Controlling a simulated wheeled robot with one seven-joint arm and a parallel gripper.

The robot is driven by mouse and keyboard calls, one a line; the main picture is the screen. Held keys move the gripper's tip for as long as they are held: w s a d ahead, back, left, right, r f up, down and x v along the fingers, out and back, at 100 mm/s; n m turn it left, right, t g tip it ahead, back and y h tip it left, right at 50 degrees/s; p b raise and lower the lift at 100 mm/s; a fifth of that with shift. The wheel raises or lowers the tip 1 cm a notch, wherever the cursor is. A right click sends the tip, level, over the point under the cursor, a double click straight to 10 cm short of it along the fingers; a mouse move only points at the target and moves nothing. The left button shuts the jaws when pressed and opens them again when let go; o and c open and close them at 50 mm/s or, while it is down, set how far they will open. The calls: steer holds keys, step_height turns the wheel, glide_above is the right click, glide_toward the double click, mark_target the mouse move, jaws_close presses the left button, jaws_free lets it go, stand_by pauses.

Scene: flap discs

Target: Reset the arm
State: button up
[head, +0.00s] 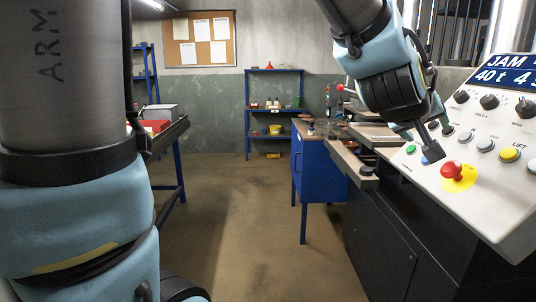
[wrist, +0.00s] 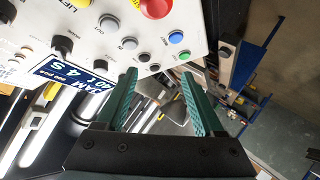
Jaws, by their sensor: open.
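My arm (head: 68,60), marked "ARM", fills the left of the head view. Its far end comes down from the top right, with my gripper (head: 430,140) in front of the white control panel (head: 478,140). In the wrist view my gripper (wrist: 160,82) shows two green ridged fingers spread apart, with nothing between the tips. The panel (wrist: 85,20) is just beyond the tips there. A red mushroom button (head: 451,169) on a yellow disc sits low on the panel. From the head view I cannot tell whether the fingers touch the panel.
A blue cabinet bench (head: 319,165) stands beside the black machine base (head: 385,235). Another blue-legged bench (head: 172,135) is at left. The floor (head: 240,215) between is clear.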

steer(key=w+a+f+g+y, duration=0.1)
steer(key=w+a+f+y, duration=0.2)
steer(key=a, duration=0.4)
steer(key=w+a+f+n+y, duration=0.1)
steer(key=w+a+f, duration=0.2)
steer(key=a+f, duration=0.3)
steer(key=w+a+f+g+y, duration=0.1)
steer(key=w+a+f+y, duration=0.2)
steer(key=a, duration=0.4)
steer(key=s+a+f+g+y, duration=0.1)
steer(key=a+f, duration=0.3)
steer(key=a, duration=0.7)
steer(key=s+a+f+n+g+y, duration=0.1)
steer(key=s+a+f+g+y, duration=0.1)
steer(key=a, duration=0.9)
step_height(320, 180, down, 4)
steer(key=shift+s+r+g, duration=0.2)
steer(key=shift+s+g, duration=0.4)
steer(key=shift+s, duration=0.65)
